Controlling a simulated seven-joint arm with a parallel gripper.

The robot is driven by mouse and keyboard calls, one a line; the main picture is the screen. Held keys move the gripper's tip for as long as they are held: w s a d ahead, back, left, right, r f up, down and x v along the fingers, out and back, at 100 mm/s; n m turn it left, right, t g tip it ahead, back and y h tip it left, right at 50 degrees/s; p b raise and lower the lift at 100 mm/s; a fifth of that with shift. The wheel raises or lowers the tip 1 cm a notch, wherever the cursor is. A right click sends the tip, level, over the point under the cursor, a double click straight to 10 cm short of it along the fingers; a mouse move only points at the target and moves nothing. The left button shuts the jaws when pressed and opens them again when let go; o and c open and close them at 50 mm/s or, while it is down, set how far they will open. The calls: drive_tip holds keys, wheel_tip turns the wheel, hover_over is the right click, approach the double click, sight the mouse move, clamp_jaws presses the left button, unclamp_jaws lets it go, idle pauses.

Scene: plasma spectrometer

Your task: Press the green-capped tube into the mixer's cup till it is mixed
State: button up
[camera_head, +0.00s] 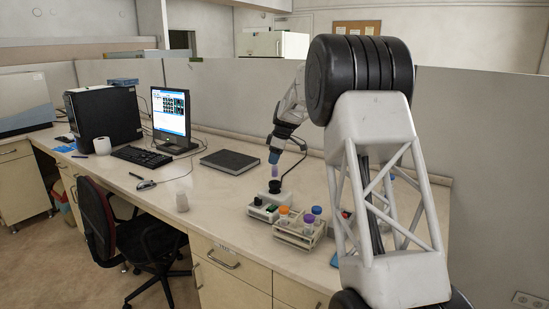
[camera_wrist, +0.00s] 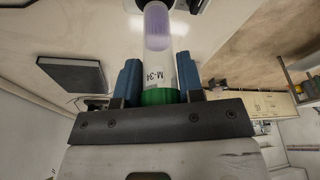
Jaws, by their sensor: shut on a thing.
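My gripper (camera_wrist: 160,88) is shut on the green-capped tube, with one blue finger on each side of the green cap (camera_wrist: 160,97). The clear tube (camera_wrist: 158,60) has a white label reading M-34 and purple contents at its far end. In the head view my gripper (camera_head: 274,157) points down and the tube (camera_head: 275,171) hangs below it, about upright. The mixer's black cup (camera_head: 274,186) is directly under the tube. A dark edge shows at the tube's far end in the wrist view. I cannot tell whether tube and cup touch.
A rack (camera_head: 300,234) of tubes with orange and purple caps stands in front of the mixer. A lighter tray (camera_head: 262,211) with dark items is beside it.

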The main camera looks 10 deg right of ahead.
sight(275, 167)
drive_tip(key=shift+f, duration=0.15)
drive_tip(key=shift+f, duration=1.5)
drive_tip(key=shift+f, duration=0.6)
idle(1.4)
drive_tip(key=shift+r, duration=0.1)
idle(0.9)
drive_tip(key=shift+r, duration=2.95)
drive_tip(key=shift+s+f, duration=0.1)
drive_tip(key=shift+s, duration=0.05)
